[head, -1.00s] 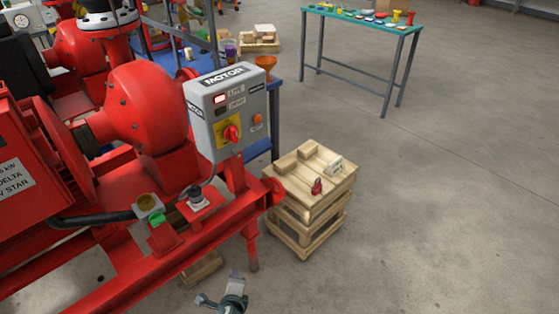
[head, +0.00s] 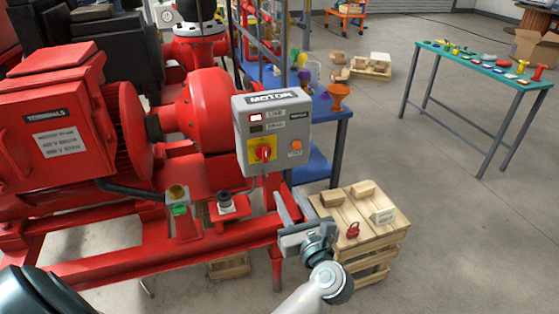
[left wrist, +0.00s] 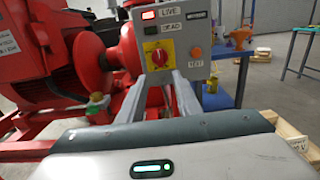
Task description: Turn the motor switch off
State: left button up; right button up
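The grey motor control box (head: 272,130) stands on the red skid frame. It carries a red rotary switch (head: 264,153) on a yellow plate. The switch also shows in the left wrist view (left wrist: 157,56), where its handle looks roughly upright. The LIVE lamp (head: 256,118) is lit red, while the DEAD window (left wrist: 170,29) is dark. My left gripper (head: 291,203) is below the box in the head view, fingers apart and empty. In the left wrist view, its fingers (left wrist: 160,78) point toward the box, their tips just below the switch and apart from it. My right gripper is out of view.
An orange button (head: 296,145) sits right of the switch. A wooden crate (head: 372,240) with a red padlock (head: 352,230) stands right of my gripper. Red skid rails (head: 160,255) run below. Floor (head: 450,240) at the right is clear.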

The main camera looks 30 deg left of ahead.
aim_at(266, 157)
pick_arm(q)
jog(key=shift+a, duration=0.2)
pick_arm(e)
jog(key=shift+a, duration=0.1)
pick_arm(q)
jog(key=shift+w, duration=0.1)
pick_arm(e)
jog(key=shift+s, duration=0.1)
